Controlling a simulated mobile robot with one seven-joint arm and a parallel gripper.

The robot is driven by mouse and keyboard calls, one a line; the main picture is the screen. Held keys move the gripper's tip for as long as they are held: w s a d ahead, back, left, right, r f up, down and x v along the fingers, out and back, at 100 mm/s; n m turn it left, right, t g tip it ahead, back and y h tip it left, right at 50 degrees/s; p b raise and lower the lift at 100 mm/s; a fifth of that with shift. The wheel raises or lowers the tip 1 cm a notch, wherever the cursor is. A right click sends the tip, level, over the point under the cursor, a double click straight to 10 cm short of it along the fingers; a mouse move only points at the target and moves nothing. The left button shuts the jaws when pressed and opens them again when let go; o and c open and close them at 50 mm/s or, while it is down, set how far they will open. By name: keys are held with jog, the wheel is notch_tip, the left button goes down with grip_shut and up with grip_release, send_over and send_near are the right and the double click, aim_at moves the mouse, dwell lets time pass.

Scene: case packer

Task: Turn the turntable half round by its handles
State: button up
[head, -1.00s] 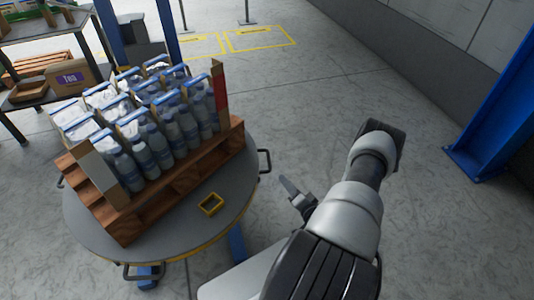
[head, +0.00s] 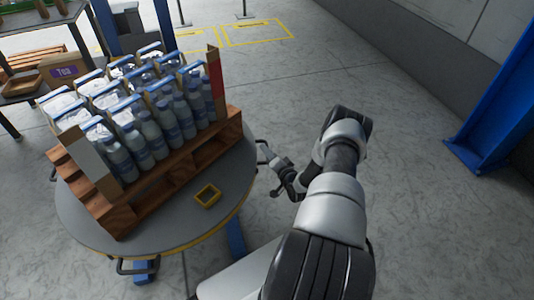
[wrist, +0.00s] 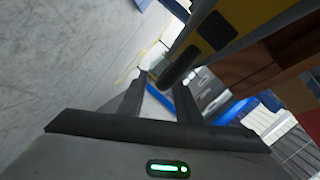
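The turntable (head: 210,223) is a round grey disc with a yellow edge, at the left of the head view. A black handle (head: 138,267) sticks out at its front edge. Another black handle (head: 262,146) is at its right edge, partly hidden by my gripper (head: 272,160). In the wrist view my gripper (wrist: 162,84) is open, its two dark fingers apart. A dark bar, seemingly the right handle (wrist: 182,64), reaches from the yellow edge to between the fingertips. I cannot tell whether it touches them.
A wooden pallet (head: 122,220) with packs of bottles (head: 155,140) stands on the turntable, beside a small yellow square frame (head: 207,195). A shelf with boxes (head: 66,70) is at the back left. A blue column (head: 500,100) stands at right. Floor between is clear.

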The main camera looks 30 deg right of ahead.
jog(key=shift+w+f, duration=0.1)
jog(key=shift+w, duration=0.55)
grip_shut()
jog(key=shift+w+d, duration=0.1)
jog(key=shift+d, duration=0.05)
